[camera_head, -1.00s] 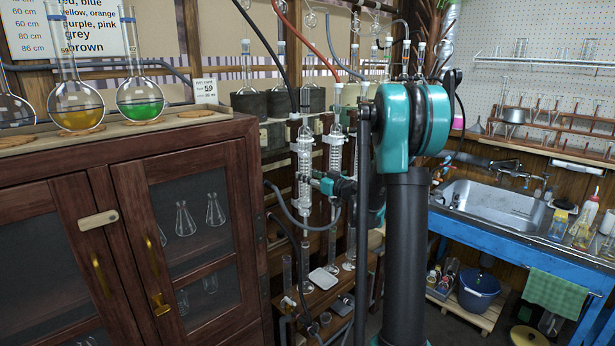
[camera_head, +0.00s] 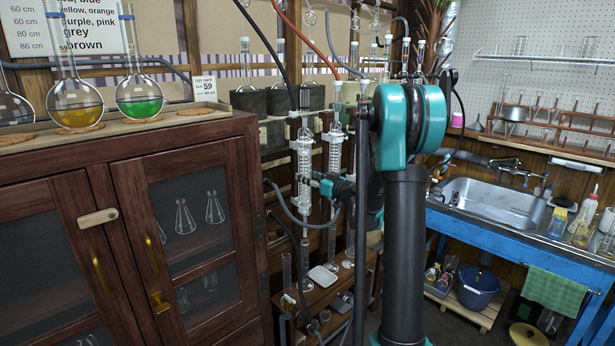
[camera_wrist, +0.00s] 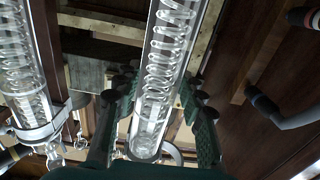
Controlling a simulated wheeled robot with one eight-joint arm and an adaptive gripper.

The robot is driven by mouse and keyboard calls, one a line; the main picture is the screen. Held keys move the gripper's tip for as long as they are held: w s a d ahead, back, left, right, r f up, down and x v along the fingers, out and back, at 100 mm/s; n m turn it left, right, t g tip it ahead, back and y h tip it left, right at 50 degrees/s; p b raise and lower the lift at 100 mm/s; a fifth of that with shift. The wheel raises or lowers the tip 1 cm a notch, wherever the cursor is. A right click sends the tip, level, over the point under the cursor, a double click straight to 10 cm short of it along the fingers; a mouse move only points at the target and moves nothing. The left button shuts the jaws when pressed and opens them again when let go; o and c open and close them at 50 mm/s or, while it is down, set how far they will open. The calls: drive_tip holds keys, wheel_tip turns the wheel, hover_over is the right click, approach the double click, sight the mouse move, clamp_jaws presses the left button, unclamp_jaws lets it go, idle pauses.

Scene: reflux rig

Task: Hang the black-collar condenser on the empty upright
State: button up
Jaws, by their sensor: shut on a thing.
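My gripper (camera_wrist: 160,112) is shut on a clear glass condenser (camera_wrist: 168,60) with a coil inside, in the middle of the wrist view, one finger on each side. A second coil condenser (camera_wrist: 18,75) stands to its left with a grey clamp around it. In the head view, my gripper (camera_head: 318,182) reaches left to the front-left condenser (camera_head: 304,160), which is upright. Another upright condenser (camera_head: 335,152) stands just behind to the right. I cannot make out a black collar on the held one. My arm hides part of the rig, and I cannot pick out the empty upright.
A wooden cabinet (camera_head: 190,210) with round flasks on top stands close at left. Black and red hoses hang over the rig. A low shelf (camera_head: 325,295) with glass cylinders and a white tray (camera_head: 323,276) is below. A sink (camera_head: 495,203) is at right.

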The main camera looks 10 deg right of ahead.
drive_tip(key=shift+f, duration=0.1)
drive_tip(key=o, duration=1.5)
drive_tip(key=shift+c, duration=0.2)
drive_tip(key=v, duration=1.2)
